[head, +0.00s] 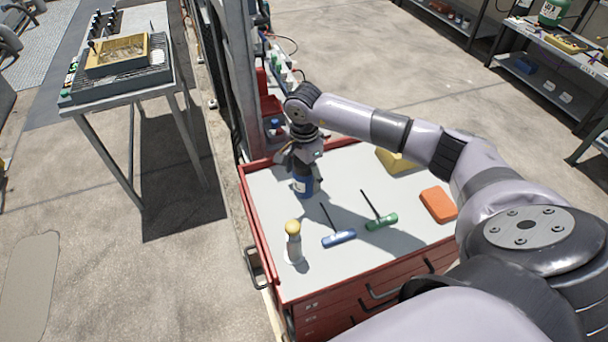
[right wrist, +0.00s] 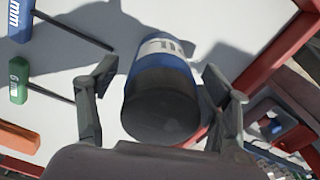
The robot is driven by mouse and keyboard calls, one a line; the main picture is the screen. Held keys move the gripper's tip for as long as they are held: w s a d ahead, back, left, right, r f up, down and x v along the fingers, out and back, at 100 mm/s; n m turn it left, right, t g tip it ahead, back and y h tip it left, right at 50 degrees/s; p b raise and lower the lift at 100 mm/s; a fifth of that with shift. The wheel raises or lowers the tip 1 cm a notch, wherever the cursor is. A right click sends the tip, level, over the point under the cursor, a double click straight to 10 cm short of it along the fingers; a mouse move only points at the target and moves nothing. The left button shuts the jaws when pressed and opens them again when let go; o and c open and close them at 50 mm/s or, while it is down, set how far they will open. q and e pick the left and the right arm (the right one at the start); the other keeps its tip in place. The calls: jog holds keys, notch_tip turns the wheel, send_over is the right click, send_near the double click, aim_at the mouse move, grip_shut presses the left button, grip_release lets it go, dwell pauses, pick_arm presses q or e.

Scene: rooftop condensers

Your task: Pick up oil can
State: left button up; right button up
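The oil can (head: 303,187) is a blue can with a white label band, standing upright on the grey top of the red tool cabinet (head: 262,255). In the right wrist view the can (right wrist: 165,65) shows its dark rounded top and blue side, with the label partly visible. My right gripper (head: 300,162) is above and around the can's upper part. In the right wrist view, the gripper's two fingers (right wrist: 160,75) stand apart on either side of the can, with a gap visible at least on the left. My left gripper is not in view.
On the cabinet top are a white bottle with a yellow cap (head: 293,242), a blue T-handle key (head: 339,238), a green T-handle key (head: 381,221), an orange block (head: 438,204) and a yellow object (head: 394,160). A raised red rim (head: 256,205) edges the cabinet's left. A grey metal post rises behind.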

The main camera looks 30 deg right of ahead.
jog(key=c, duration=1.5)
